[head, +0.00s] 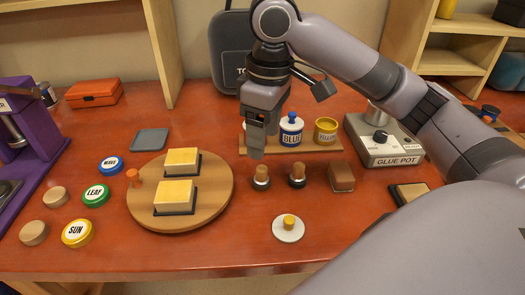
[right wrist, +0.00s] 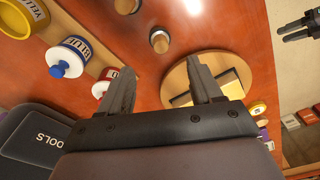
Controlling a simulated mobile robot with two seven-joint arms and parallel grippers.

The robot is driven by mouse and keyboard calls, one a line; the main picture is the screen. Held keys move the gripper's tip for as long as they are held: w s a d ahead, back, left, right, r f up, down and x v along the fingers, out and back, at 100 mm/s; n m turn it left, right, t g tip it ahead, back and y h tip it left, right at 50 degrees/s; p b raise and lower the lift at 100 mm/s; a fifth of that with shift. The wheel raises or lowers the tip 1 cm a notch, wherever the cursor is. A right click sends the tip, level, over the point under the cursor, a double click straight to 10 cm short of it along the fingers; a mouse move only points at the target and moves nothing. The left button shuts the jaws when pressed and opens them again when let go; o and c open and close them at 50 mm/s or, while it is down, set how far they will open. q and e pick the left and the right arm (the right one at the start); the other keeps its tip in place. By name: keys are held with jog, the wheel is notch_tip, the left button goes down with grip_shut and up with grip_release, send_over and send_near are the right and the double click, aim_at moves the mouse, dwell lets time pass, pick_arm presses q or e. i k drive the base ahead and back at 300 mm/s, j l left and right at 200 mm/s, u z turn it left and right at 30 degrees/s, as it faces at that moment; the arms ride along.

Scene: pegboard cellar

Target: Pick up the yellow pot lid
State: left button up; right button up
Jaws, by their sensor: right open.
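The yellow pot lid (head: 289,232), a pale disc with a yellow knob, lies knob up near the front of the red table. The yellow pot (head: 326,132) stands uncovered in the wooden rack; it also shows in the right wrist view (right wrist: 36,14). My right gripper (head: 257,153) hangs in front of the rack, behind and left of the lid and apart from it. In the right wrist view its two fingers (right wrist: 160,85) are spread and empty. A pale edge at the top there may be the lid. Dark prongs at upper right look like my left gripper (right wrist: 288,32).
Two stamps (head: 297,174) and a brown block (head: 341,177) stand between rack and lid. A round wooden board (head: 215,212) with two yellow-topped pads is left of the lid. The glue pot (head: 384,142) is at right. The table around the lid is clear.

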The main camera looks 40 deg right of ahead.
aim_at(287, 229)
jog(key=k, duration=1)
